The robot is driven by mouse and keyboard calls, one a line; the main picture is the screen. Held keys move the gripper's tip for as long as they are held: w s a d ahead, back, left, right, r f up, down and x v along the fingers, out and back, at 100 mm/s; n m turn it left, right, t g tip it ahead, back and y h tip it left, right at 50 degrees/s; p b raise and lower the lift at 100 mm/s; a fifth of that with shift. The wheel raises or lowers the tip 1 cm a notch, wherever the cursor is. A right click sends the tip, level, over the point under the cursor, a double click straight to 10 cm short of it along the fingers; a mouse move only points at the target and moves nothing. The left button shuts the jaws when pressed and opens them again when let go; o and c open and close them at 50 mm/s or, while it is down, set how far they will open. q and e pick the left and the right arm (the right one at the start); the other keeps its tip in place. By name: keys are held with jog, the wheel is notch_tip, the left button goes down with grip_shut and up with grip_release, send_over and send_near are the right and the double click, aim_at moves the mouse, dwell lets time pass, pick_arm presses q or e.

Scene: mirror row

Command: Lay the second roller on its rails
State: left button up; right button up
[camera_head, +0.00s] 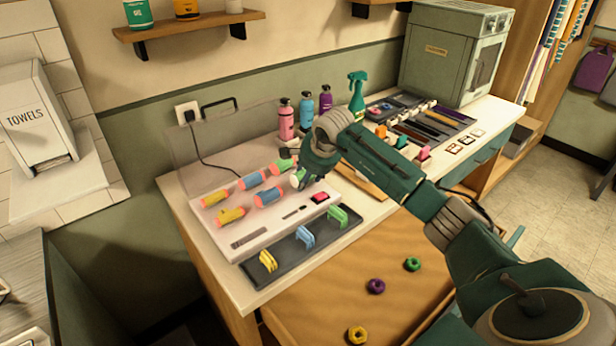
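A white roller base (262,236) stands on the counter with a see-through lid raised behind it. Its back row shows a yellow roller (215,197), a blue roller (252,180) and a green roller (282,165). Its front row shows another yellow roller (230,217), another blue roller (268,196) and a pale green-and-white roller (299,178). My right gripper (309,172) is over the right end of the base, right beside the pale roller. The fingers are partly hidden by the hand, so I cannot tell whether they grip it. My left gripper is out of view.
A dark tray with yellow, blue and green clips (306,237) lies in front of the base. Bottles (286,120) and a green spray bottle (357,95) stand behind. An open drawer (330,310) below holds several small rings. Boxes and a tray of tools are to the right.

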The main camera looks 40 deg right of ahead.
jog(key=shift+s+a+f, duration=0.2)
jog(key=shift+s+f, duration=0.1)
jog(key=shift+f, duration=0.4)
jog(key=o, duration=1.2)
jog(key=shift+o, duration=0.8)
jog(key=shift+w+f, duration=0.1)
jog(key=shift+w, duration=0.25)
jog(key=shift+d, duration=0.1)
jog(key=shift+r, duration=0.2)
jog(key=o, duration=0.5)
jog(key=shift+w+d, duration=0.1)
jog(key=shift+d, duration=0.05)
jog(key=shift+r, duration=0.15)
jog(key=shift+r+p, duration=2.15)
jog(key=shift+r, duration=1.3)
